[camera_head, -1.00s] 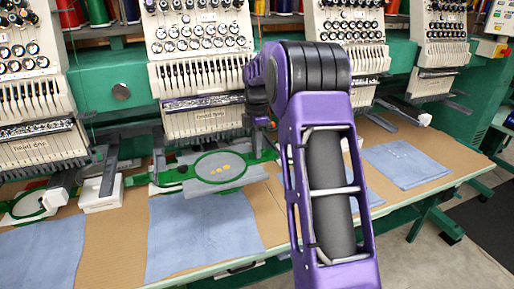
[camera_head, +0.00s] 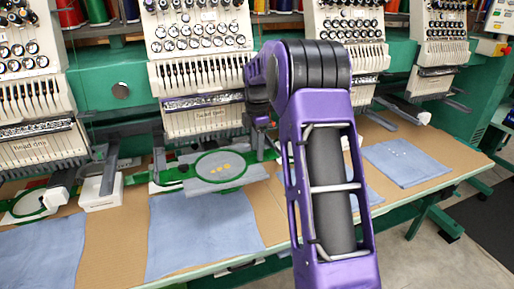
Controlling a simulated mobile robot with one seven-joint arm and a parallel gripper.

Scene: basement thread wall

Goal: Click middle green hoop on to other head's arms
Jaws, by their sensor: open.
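The middle green hoop (camera_head: 221,151) is an oval green ring on grey fabric with small yellow marks. It sits level in front of the second sewing head (camera_head: 208,119), over a blue cloth; whether it is fastened to the arms there is too small to tell. Another green hoop (camera_head: 27,203) is under the head at left (camera_head: 42,147), next to that head's dark arm (camera_head: 108,172). My purple arm reaches up and bends toward the second head. My gripper (camera_head: 262,148) is small, dark and partly hidden, at the right of the middle hoop. I see nothing held in it.
Blue cloths (camera_head: 203,236) lie on the long tan table (camera_head: 105,240). Two more heads stand at right, one with a dark arm (camera_head: 402,108) in front. A white box (camera_head: 101,192) stands between the left heads.

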